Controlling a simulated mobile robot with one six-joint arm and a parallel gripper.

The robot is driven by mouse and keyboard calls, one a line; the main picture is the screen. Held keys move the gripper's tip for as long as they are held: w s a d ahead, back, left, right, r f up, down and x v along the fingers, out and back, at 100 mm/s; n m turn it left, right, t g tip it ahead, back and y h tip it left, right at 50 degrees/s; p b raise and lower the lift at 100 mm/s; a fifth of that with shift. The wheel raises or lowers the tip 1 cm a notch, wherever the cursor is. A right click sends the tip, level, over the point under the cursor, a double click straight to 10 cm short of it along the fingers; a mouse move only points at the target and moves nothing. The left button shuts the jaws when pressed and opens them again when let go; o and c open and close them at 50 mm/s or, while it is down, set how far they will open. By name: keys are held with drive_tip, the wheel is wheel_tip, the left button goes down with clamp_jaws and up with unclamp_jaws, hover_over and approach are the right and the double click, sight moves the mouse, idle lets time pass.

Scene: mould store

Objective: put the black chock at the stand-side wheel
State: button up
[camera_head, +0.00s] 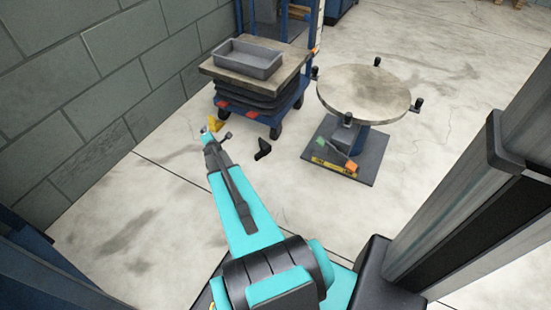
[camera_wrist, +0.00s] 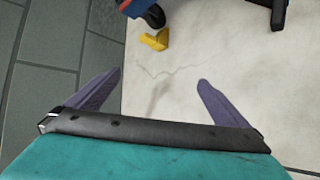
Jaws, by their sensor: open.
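The black chock (camera_head: 263,149) stands on the floor a little in front of the trolley's stand-side wheel (camera_head: 275,132), with a gap of floor between them. My gripper (camera_head: 211,134) is open and empty, left of the black chock and low beside the yellow chock. In the wrist view my gripper (camera_wrist: 159,76) has its fingers spread over bare floor. A dark shape is cut off at the top right there; I cannot tell whether it is the chock or a wheel part.
A yellow chock (camera_head: 214,124) sits by the trolley's wall-side wheel; it also shows in the wrist view (camera_wrist: 155,40). The blue trolley carries a grey tray (camera_head: 248,58). A round-topped stand (camera_head: 364,92) is at the right. A block wall (camera_head: 100,90) bounds the left. Floor between is clear.

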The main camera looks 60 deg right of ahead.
drive_tip(key=s+d+f+n+t, duration=0.15)
drive_tip(key=s+d+n, duration=0.25)
drive_tip(key=d, duration=0.4)
drive_tip(key=n+t+y, duration=0.2)
drive_tip(key=n+t, duration=0.1)
drive_tip(key=n, duration=0.7)
hover_over(264, 153)
drive_tip(key=w+a, duration=0.1)
drive_tip(key=a, duration=0.1)
drive_tip(key=f, duration=0.7)
drive_tip(key=shift+w+d+f, duration=0.15)
drive_tip(key=shift+d+f, duration=0.1)
drive_tip(key=shift+f, duration=0.05)
drive_tip(key=s+f+n, duration=0.1)
drive_tip(key=s, duration=0.2)
drive_tip(key=s+f+n+y, duration=0.1)
drive_tip(key=s+f+n, duration=0.1)
drive_tip(key=s+f+n+y, duration=0.1)
drive_tip(key=s+f+n, duration=0.1)
drive_tip(key=s, duration=0.1)
drive_tip(key=shift+s+a+f+t, duration=0.1)
drive_tip(key=shift+s+a+t, duration=0.05)
drive_tip(key=shift+s+t, duration=0.2)
drive_tip(key=shift+s+a+f+n, duration=0.15)
drive_tip(key=shift+s+n, duration=0.15)
drive_tip(key=shift+n, duration=0.1)
drive_tip(key=shift+w+f, duration=0.1)
drive_tip(key=shift+w, duration=0.05)
drive_tip(key=shift+b+x, duration=1.15)
drive_tip(key=shift+x, duration=2.45)
